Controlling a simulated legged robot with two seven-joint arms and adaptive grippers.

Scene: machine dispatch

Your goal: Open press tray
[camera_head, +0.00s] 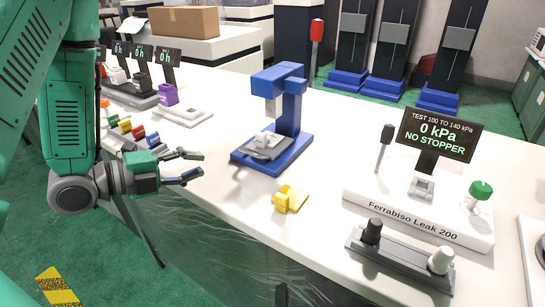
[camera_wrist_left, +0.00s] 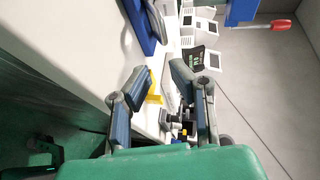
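The blue press (camera_head: 290,115) stands on the white table in the middle of the head view. Its grey tray (camera_head: 266,146), with a small pale block on it, sits low on the press base under the ram. My left gripper (camera_head: 196,165) is open and empty, to the left of the press and apart from it, near the table's front edge. In the left wrist view its two fingers (camera_wrist_left: 160,78) are spread with nothing held between them. Part of the blue press base (camera_wrist_left: 146,22) shows at the top there. My right gripper is not in view.
A yellow piece (camera_head: 290,198) lies in front of the press. The leak tester (camera_head: 418,215) and a grey holder with two knobs (camera_head: 400,258) stand to the right. Colored parts (camera_head: 138,132) and displays are at the left. A red-ended lever (camera_head: 316,30) rises behind the press.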

